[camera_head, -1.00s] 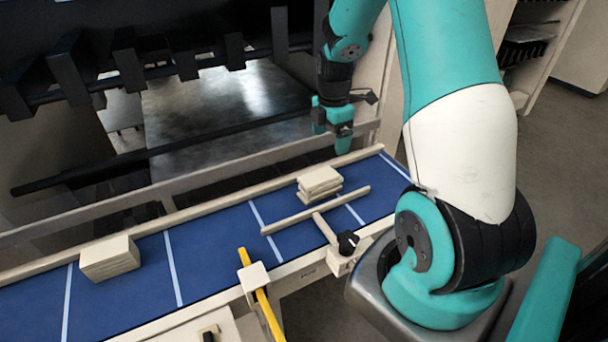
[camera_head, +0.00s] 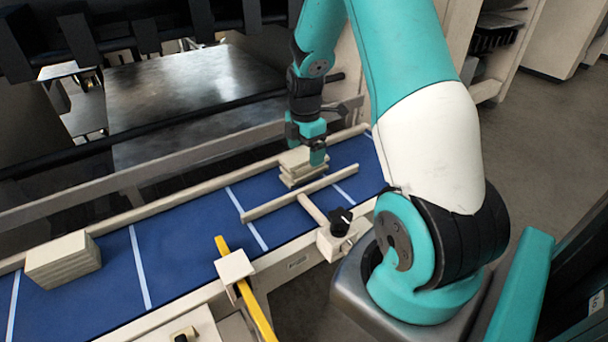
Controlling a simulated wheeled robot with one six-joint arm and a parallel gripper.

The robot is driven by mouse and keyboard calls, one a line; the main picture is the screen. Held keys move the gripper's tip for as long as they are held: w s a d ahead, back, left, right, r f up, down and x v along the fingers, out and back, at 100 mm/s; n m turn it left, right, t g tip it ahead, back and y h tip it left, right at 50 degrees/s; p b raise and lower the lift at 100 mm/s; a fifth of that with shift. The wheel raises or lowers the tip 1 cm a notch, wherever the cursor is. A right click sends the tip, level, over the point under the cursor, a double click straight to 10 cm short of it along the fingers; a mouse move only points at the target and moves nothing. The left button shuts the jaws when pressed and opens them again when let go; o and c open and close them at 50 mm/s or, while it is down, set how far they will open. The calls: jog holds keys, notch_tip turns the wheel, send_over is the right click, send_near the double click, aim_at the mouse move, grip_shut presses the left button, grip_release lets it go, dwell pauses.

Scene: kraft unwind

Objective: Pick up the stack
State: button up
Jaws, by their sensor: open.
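A small stack of cream-coloured flat pieces (camera_head: 297,174) lies on the blue conveyor belt (camera_head: 190,232), between the back rail and a short guide bar. Its layers sit slightly askew. My gripper (camera_head: 305,152) is open and points down at the stack, with one teal finger in front of the stack's right part. The other finger is at its back, partly hidden. I cannot tell whether the fingers touch the stack. A second, larger cream stack (camera_head: 63,260) sits on the belt at the left.
A guide bar (camera_head: 285,198) with a black knob (camera_head: 341,220) stands in front of the small stack. A yellow bar (camera_head: 256,312) crosses the belt's front edge. A back rail (camera_head: 150,207) runs behind the belt. The belt between the stacks is clear.

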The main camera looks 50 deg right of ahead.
aim_at(303, 156)
jog(key=f+b, duration=0.2)
jog(key=f, duration=0.1)
jog(key=f+b, duration=0.2)
jog(key=shift+w+a+f, duration=0.1)
jog(key=shift+w+a, duration=0.05)
jog(key=shift+w, duration=0.1)
jog(key=c, duration=1)
